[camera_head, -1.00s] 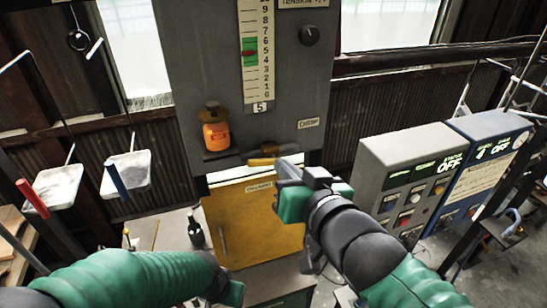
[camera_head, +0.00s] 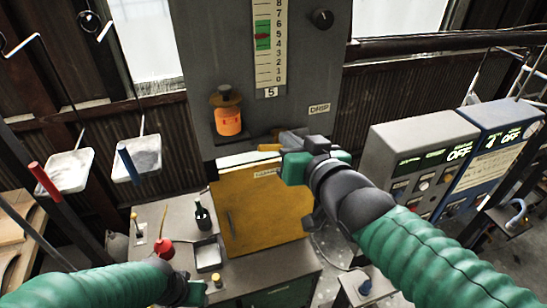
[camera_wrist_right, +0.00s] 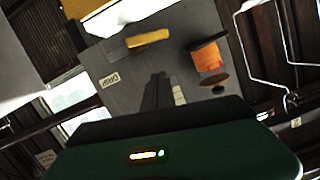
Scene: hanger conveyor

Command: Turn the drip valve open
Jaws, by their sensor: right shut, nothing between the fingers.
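The drip valve has a yellow handle (camera_head: 269,148) lying roughly level at the lower edge of the grey panel, below the DRIP label (camera_head: 319,109). In the right wrist view the handle (camera_wrist_right: 148,38) shows beyond the fingertips, with the DRIP label (camera_wrist_right: 108,80) to its left. My right gripper (camera_head: 288,137) is shut and empty, close beside the handle's right end; I cannot tell whether it touches. Its dark fingers (camera_wrist_right: 157,90) point at the panel. My left gripper (camera_head: 195,291) is low at the front left, partly hidden by its arm, its jaws unclear.
An orange oil bottle (camera_head: 228,118) sits left of the valve on the panel. Below is a yellow cabinet door (camera_head: 262,212). Grey (camera_head: 405,150) and blue (camera_head: 502,130) control boxes stand to the right. A bench with a dark bottle (camera_head: 202,216) is at the lower left.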

